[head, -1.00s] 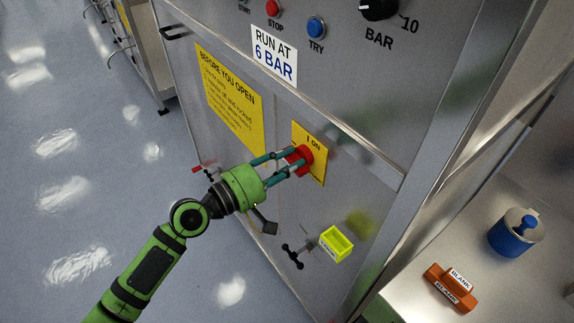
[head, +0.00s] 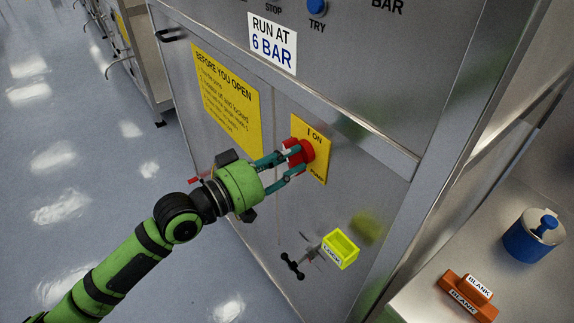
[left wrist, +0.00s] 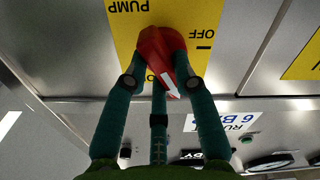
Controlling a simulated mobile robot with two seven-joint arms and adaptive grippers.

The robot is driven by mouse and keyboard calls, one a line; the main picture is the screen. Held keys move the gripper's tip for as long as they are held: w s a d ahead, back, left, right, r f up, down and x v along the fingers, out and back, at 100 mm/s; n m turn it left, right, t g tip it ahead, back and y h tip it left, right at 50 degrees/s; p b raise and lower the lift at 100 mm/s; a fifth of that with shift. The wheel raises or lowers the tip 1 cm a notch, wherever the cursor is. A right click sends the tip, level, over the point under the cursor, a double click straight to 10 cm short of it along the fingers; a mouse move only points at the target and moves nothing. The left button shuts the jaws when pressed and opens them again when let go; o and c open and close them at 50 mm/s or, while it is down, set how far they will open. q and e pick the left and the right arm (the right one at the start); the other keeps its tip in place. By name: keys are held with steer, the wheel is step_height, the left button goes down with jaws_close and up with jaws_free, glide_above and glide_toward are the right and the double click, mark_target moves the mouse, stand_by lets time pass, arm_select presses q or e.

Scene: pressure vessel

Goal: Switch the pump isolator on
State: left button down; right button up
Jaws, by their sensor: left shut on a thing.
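The pump isolator is a red knob (head: 308,150) on a yellow plate (head: 318,172) on the steel cabinet front. The plate reads "I ON" at its top in the head view. In the left wrist view the knob (left wrist: 153,47) is seen upside down, with "PUMP" above it and "OFF" to its right. A white mark on the knob points down and slightly right there, toward the plate's partly hidden ON edge. My left gripper (head: 296,163) is shut on the knob, fingers around it; it also shows in the left wrist view (left wrist: 163,75). My right gripper is out of view.
An orange "BLANK" block (head: 468,296) and a blue-and-white canister (head: 533,236) stand on the right counter.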

arm_select(q)
steer(key=m+b, duration=0.1)
steer(key=m, duration=0.2)
steer(key=shift+f, duration=0.2)
steer(key=shift+m, duration=1.1)
steer(key=shift+b, duration=0.3)
steer(key=c, duration=1)
jaws_free()
steer(key=shift+s+a, duration=0.1)
steer(key=shift+a, duration=0.05)
steer(key=shift+v, duration=5.85)
